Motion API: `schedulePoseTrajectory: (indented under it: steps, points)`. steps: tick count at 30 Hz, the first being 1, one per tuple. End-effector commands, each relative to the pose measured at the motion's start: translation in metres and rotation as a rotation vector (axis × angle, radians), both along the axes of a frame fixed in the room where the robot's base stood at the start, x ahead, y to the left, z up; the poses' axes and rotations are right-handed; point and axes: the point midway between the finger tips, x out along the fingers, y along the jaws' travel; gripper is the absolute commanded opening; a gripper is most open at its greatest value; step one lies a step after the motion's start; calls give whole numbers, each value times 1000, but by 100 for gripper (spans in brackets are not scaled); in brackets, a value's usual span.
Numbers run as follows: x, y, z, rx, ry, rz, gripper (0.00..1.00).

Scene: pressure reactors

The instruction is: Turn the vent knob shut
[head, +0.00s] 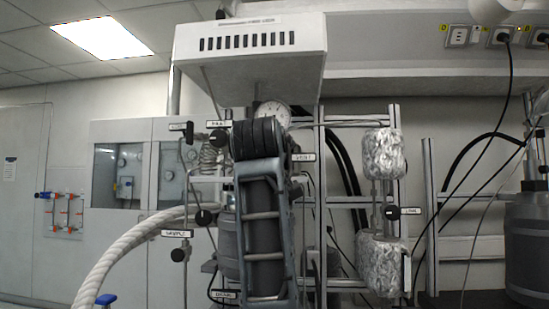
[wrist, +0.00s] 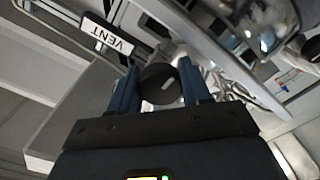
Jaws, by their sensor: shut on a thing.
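The vent knob (wrist: 161,84) is a round black knob with a short white mark on its face, in the middle of the wrist view. My gripper (wrist: 160,68) has its two blue fingers closed on either side of the knob, holding it. A white label reading VENT (wrist: 107,35) sits to the left of the knob and appears upside down there. In the head view the VENT label (head: 303,157) shows just right of my arm. My arm hides the vent knob and the fingers in that view.
A pressure gauge (head: 272,114) sits behind the top of my arm. Other black knobs stand near, including one by the SAMPLE label (head: 176,233) and one right of the frame (head: 392,213). Foil-wrapped cylinders (head: 384,154) and a white hose (head: 125,245) flank the rig.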

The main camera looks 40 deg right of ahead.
Motion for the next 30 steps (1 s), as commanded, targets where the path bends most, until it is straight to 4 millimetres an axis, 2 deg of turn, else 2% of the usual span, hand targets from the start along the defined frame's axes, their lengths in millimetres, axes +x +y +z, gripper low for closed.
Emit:
schedulePoseTrajectory:
  steps: [11,30]
  points:
    - [1,1,-1,63,-78,3,17]
    - [2,2,-2,413,-528,3,17]
